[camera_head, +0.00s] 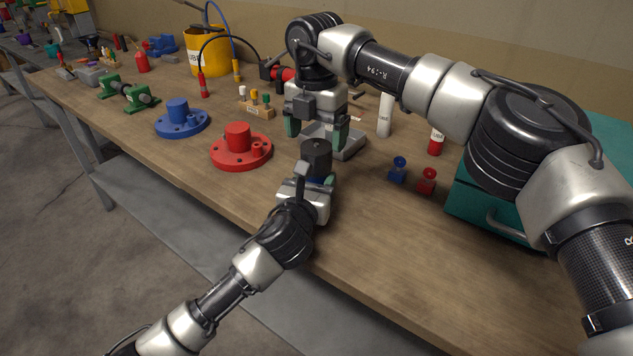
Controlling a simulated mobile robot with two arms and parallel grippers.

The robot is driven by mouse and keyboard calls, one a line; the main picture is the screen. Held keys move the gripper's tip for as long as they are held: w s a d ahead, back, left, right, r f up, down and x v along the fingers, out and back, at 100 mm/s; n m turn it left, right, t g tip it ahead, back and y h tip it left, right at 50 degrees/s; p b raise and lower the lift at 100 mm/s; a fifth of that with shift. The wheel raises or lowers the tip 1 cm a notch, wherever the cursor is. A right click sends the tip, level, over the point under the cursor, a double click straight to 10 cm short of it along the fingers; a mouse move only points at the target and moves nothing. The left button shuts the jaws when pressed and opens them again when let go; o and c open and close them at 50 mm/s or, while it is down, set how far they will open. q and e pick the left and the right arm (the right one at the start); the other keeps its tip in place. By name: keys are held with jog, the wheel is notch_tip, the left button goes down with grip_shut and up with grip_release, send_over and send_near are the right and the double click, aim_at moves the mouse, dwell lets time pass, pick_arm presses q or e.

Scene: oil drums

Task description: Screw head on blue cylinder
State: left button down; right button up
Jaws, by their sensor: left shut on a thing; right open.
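My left gripper (312,185) is low over the bench and shut on a cylinder with a dark grey top (316,155). A little blue (325,178) shows below the dark part; the rest is hidden by the gripper. I cannot tell whether the dark part is a separate head. My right gripper (315,128) is open, pointing down, just above and behind the dark top. Nothing shows between its fingers. A small blue piece with a round top (398,168) and a similar red piece (427,180) stand to the right.
A red flanged base (240,150) and a blue one (181,120) stand left of the grippers. A grey plate (352,146) lies behind them. A white cylinder (385,115) and a teal drawer box (480,205) are to the right. The bench front (400,260) is clear.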

jog(key=n, duration=0.4)
jog(key=shift+r+n, duration=0.3)
jog(key=n, duration=0.6)
jog(key=shift+r+n, duration=0.3)
jog(key=shift+r, duration=0.05)
jog(key=n, duration=0.4)
jog(key=shift+r, duration=0.25)
jog(key=n, duration=0.6)
jog(key=shift+r, duration=0.3)
jog(key=shift+f, duration=4.05)
jog(key=c, duration=0.9)
jog(key=o, duration=1.1)
